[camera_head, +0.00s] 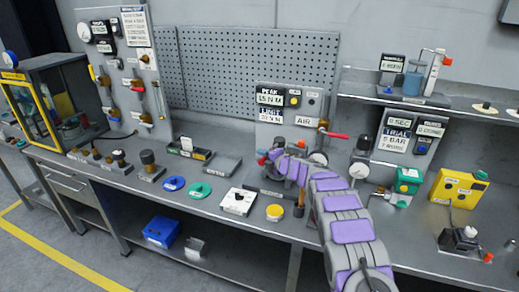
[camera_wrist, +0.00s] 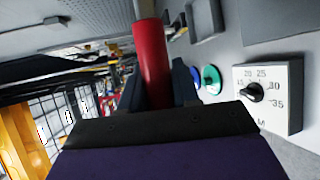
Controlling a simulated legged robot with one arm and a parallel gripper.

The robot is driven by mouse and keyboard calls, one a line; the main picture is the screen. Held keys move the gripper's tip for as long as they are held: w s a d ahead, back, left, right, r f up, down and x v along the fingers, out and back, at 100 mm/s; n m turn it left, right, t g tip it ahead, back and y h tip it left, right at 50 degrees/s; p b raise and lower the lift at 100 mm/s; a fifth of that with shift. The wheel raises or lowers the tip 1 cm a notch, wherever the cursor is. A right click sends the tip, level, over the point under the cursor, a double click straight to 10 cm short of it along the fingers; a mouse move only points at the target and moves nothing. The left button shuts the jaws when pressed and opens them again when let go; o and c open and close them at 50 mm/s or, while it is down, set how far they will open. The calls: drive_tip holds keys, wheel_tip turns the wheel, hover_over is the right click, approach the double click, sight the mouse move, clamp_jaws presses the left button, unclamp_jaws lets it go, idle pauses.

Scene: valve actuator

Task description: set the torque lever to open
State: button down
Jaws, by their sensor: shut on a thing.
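My gripper (camera_head: 268,156) is at the bench below the PEAK and LIMIT torque panel (camera_head: 270,105). In the wrist view, the dark fingers of my gripper (camera_wrist: 156,82) stand on both sides of a red cylindrical lever handle (camera_wrist: 151,50) and are shut on it. In the head view only a small red end of the handle (camera_head: 262,161) shows beside my gripper. The lever's pivot and any open marking are hidden by my arm.
A white dial box (camera_head: 238,202) with a black knob is close by; it also shows in the wrist view (camera_wrist: 268,95). Blue (camera_head: 173,183), green (camera_head: 200,190) and yellow (camera_head: 274,212) discs lie on the bench. Another red lever (camera_head: 338,136) is by the AIR label.

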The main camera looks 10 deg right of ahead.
drive_tip(key=shift+s+d+f+n+g+y+p, duration=0.1)
drive_tip(key=shift+s+d+n+g+y+p, duration=0.3)
drive_tip(key=shift+p, duration=0.5)
drive_tip(key=shift+w+d, duration=0.1)
drive_tip(key=shift+d, duration=0.05)
drive_tip(key=c, duration=1.3)
unclamp_jaws()
drive_tip(key=o, duration=0.4)
drive_tip(key=shift+w+d+f, duration=0.1)
drive_tip(key=shift+w+f, duration=0.05)
drive_tip(key=shift+w, duration=0.05)
drive_tip(key=shift+s, duration=0.1)
drive_tip(key=shift+s+d, duration=0.1)
drive_tip(key=shift+s, duration=0.05)
drive_tip(key=v, duration=1.7)
drive_tip(key=shift+d+f, duration=0.1)
drive_tip(key=shift+f, duration=0.05)
